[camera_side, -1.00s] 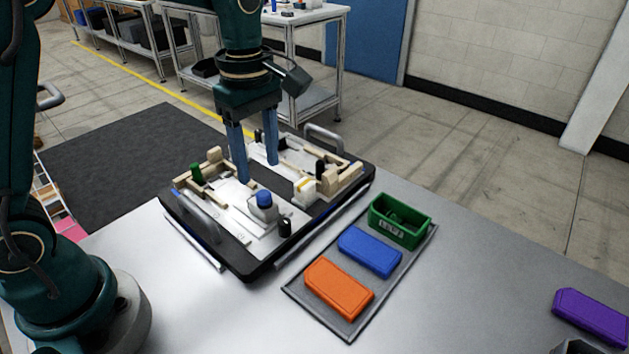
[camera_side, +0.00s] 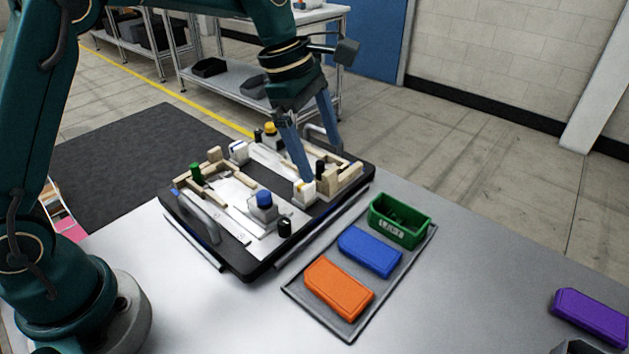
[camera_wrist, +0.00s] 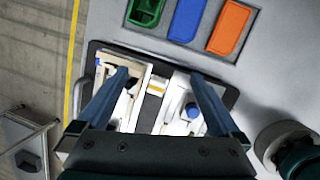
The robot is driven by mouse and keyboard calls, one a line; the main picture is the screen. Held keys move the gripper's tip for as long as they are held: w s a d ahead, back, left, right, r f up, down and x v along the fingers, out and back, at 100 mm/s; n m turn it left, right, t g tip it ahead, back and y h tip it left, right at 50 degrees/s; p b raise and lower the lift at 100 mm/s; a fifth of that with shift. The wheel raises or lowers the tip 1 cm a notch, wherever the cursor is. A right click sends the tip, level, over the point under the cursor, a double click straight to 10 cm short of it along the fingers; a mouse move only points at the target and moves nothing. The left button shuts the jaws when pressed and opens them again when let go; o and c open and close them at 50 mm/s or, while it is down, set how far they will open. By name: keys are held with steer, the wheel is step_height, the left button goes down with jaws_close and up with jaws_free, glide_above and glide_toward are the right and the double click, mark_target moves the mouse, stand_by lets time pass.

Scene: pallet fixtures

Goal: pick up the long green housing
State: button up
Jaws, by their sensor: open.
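The long green housing (camera_side: 399,221) is an open-topped box with a pale label on its front side. It sits at the far end of a grey tray (camera_side: 347,333) on the table, and also shows at the top of the wrist view (camera_wrist: 145,12). My gripper (camera_side: 318,166) is open, with its two blue fingers apart and tilted above the right part of the black-rimmed pallet. It is to the left of the housing and apart from it. The wrist view shows the fingers (camera_wrist: 160,82) over the pallet, with nothing seen held between them.
A blue housing (camera_side: 370,252) and an orange housing (camera_side: 338,288) lie on the same tray. The pallet (camera_side: 236,262) carries wooden blocks, white fixtures, a blue-capped part (camera_side: 263,205) and two handles. A purple housing (camera_side: 592,318) lies at the far right.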

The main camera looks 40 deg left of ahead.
mark_target(392, 219)
steer(key=w+d+f+h, duration=0.1)
steer(key=w+d, duration=0.1)
steer(key=w+d+f+n, duration=0.1)
steer(key=w+d, duration=0.1)
steer(key=w+d+f+n+h, duration=0.1)
steer(key=w+d, duration=0.1)
steer(key=d, duration=0.1)
steer(key=shift+w+f+t+h, duration=0.15)
steer(key=shift+f+t+h, duration=0.15)
steer(key=shift+t, duration=0.1)
steer(key=shift+g, duration=0.4)
steer(key=x, duration=0.6)
steer(key=shift+s+d+f, duration=0.25)
steer(key=shift+s+d, duration=0.05)
steer(key=shift+s, duration=0.05)
steer(key=shift+x, duration=0.8)
steer(key=shift+c, duration=0.3)
steer(key=c, duration=1.4)
